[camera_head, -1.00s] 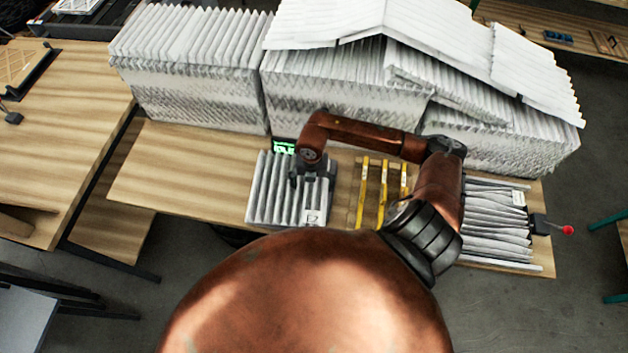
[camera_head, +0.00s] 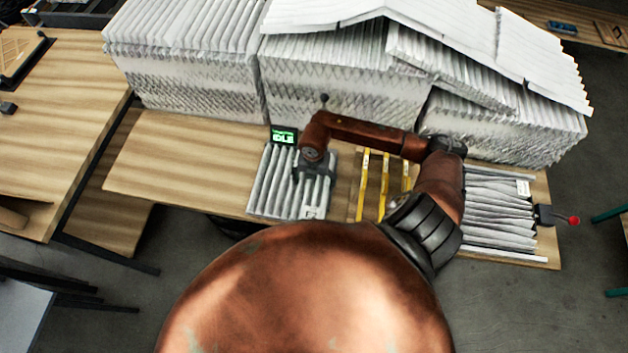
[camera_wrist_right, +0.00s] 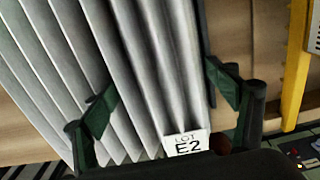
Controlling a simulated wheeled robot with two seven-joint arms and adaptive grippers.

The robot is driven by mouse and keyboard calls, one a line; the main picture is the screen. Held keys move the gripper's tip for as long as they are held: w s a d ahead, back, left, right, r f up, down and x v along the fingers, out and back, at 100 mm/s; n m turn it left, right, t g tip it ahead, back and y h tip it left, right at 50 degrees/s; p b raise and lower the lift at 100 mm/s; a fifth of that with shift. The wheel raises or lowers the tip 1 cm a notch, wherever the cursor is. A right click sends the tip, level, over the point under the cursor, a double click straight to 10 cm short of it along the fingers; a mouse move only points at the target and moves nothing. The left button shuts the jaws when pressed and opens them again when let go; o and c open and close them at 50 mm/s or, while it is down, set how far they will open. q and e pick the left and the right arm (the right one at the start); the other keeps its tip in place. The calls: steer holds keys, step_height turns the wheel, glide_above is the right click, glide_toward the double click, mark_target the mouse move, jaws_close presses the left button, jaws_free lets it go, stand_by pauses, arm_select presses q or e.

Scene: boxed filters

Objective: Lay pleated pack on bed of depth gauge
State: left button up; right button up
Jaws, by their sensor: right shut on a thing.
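The grey-white pleated pack (camera_head: 268,185) lies roughly flat near the table's front edge in the head view. The wrist view shows its pleats (camera_wrist_right: 125,70) and a "LOT E2" label. My right gripper (camera_head: 311,175) is over its right part, fingers pointing down. In the wrist view the gripper's green-sided fingers (camera_wrist_right: 162,85) close on the pack from both sides. A small display with green text (camera_head: 284,135), seemingly the depth gauge's, stands just behind the pack. The gauge's bed is hidden; I cannot tell whether the pack touches it. My left gripper is out of view.
Tall stacks of white pleated packs (camera_head: 185,85) line the table's back. Right of the pack is a board with yellow bars (camera_head: 384,185), then more pleated material (camera_head: 497,215) beside a red-knobbed lever (camera_head: 573,220). Bare table (camera_head: 185,165) lies to the left.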

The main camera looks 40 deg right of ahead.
steer(key=shift+f, duration=0.25)
stand_by(0.4)
steer(key=o, duration=0.7)
steer(key=shift+o, duration=0.2)
steer(key=shift+r, duration=0.1)
steer(key=shift+r+p, duration=1.3)
steer(key=shift+r, duration=0.9)
steer(key=shift+o, duration=0.3)
